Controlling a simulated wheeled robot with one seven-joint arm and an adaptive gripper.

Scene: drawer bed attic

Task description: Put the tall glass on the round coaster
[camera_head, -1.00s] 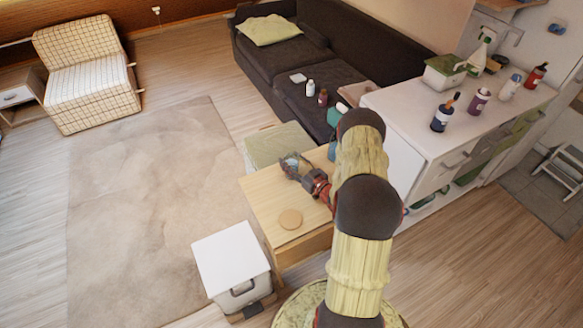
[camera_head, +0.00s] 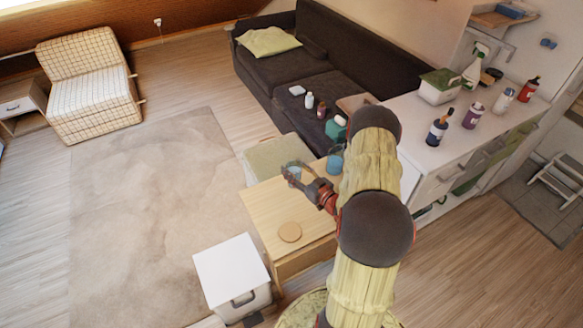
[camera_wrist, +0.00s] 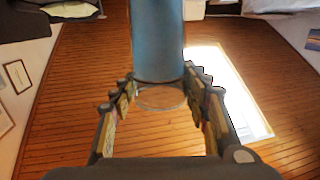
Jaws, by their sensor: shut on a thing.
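The tall glass (camera_wrist: 157,45) is a clear, bluish glass held between the fingers of my gripper (camera_wrist: 158,103) in the wrist view. In the head view the glass (camera_head: 292,171) is small at the tips of my gripper (camera_head: 291,170), over the far part of the wooden table; how high it is held is hard to tell. My gripper is shut on it. The round coaster (camera_head: 290,232) is a flat tan disc lying bare on the near part of the wooden table (camera_head: 262,215), nearer to the camera than the glass.
A blue pitcher-like vessel (camera_head: 335,160) stands close to the right of my gripper. A white lidded bin (camera_head: 228,268) stands left of the table's near end. A white cabinet (camera_head: 428,140) with several bottles is at the right. The table around the coaster is clear.

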